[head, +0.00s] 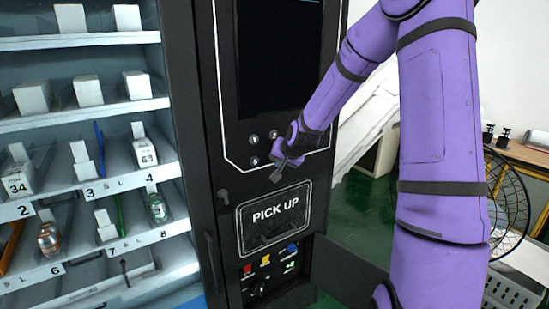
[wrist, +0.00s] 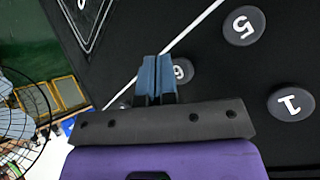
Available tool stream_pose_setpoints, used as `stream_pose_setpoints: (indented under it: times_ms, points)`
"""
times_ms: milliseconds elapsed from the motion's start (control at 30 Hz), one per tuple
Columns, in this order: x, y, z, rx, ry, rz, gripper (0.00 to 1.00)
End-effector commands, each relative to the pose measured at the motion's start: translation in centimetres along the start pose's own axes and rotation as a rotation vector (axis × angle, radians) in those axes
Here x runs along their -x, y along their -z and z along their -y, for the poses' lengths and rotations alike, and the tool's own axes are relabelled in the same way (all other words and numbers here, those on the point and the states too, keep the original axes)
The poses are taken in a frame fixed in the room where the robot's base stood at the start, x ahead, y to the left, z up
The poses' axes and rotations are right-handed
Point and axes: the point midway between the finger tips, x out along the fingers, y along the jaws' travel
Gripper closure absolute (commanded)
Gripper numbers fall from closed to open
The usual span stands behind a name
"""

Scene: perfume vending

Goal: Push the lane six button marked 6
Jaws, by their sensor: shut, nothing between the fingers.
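The lane six button marked 6 (wrist: 183,71) is a dark round button on the black machine panel. In the wrist view it shows just right of my fingers, partly covered by them. My gripper (wrist: 157,60) is shut and empty, its two blue-grey fingertips close together beside the button. I cannot tell whether they touch the panel. In the head view my gripper (head: 277,175) is in front of the panel, just above the PICK UP flap, and button 6 cannot be made out there.
Button 5 (wrist: 244,26) and button 1 (wrist: 291,102) are nearby on the panel. The PICK UP flap (head: 272,216) lies below my gripper. Shelves with boxes and bottles (head: 85,178) fill the left. A wire-frame round object (head: 508,195) stands by a table at right.

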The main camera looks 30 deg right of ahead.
Motion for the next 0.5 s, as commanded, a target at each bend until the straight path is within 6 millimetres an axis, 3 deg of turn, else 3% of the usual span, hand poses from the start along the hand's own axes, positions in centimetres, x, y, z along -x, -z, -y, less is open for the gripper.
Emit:
stream_pose_setpoints:
  times_ms: [500]
  points:
    - [2.7,-1.9,-2.1,-0.001,-0.002,0.0,1.0]
